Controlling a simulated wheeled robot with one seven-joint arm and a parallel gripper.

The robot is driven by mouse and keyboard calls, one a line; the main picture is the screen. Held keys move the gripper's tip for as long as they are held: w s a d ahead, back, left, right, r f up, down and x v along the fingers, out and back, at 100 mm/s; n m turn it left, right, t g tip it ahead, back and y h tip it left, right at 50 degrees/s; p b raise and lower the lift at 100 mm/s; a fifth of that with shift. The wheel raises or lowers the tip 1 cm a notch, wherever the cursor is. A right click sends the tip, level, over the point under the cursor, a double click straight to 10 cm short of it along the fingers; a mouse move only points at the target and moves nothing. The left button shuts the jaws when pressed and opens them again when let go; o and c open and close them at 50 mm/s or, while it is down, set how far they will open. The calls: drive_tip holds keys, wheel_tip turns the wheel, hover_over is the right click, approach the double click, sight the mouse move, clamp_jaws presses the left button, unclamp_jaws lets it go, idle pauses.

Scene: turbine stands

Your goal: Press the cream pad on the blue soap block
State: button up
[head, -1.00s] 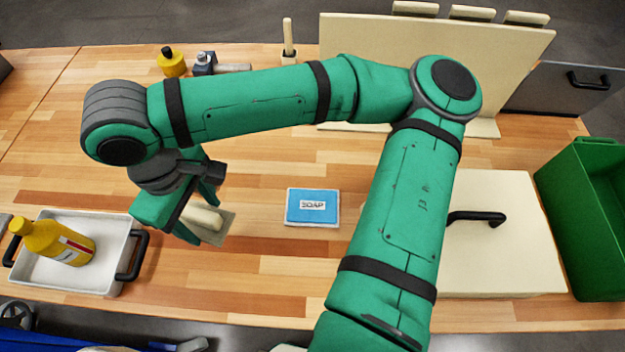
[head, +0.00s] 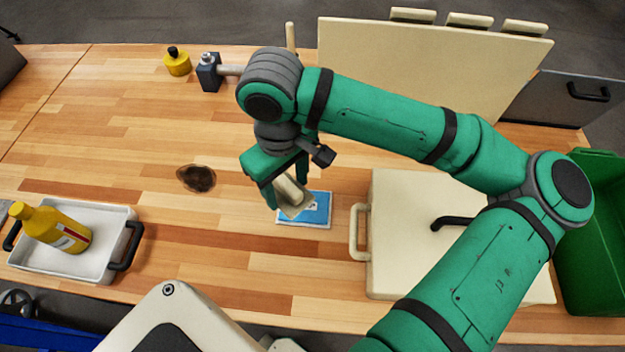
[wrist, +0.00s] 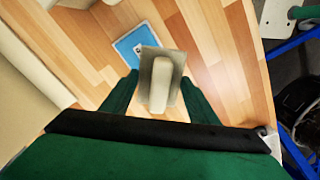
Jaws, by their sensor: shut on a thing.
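The blue soap block (head: 318,212) lies flat on the wooden table near the middle, with a white label. It also shows in the wrist view (wrist: 127,48). My gripper (head: 286,188) is shut on the cream pad (head: 296,202), gripping its rounded handle. In the wrist view the cream pad (wrist: 161,80) sits between the fingers, its flat plate partly covering the soap block. The pad is over the left part of the block in the head view and looks tilted. I cannot tell whether pad and block touch.
A dark stain (head: 196,178) marks the table to the left. A white tray (head: 100,262) holds a yellow bottle (head: 62,238). A cream box (head: 395,190) with handles stands right of the soap, and a green bin (head: 590,250) beyond it. A cream board (head: 420,60) stands behind.

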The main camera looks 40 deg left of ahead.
drive_tip(key=shift+m, duration=0.5)
drive_tip(key=shift+w+d+f, duration=0.2)
drive_tip(key=shift+w+f, duration=0.45)
drive_tip(key=shift+f, duration=0.75)
drive_tip(key=shift+w+d+f, duration=0.2)
drive_tip(key=shift+w+f, duration=0.45)
drive_tip(key=shift+f, duration=0.75)
drive_tip(key=shift+w+d+f, duration=0.2)
drive_tip(key=shift+w+f, duration=0.45)
drive_tip(key=shift+f, duration=0.75)
drive_tip(key=shift+f, duration=0.75)
wheel_tip(320, 180, up, 7)
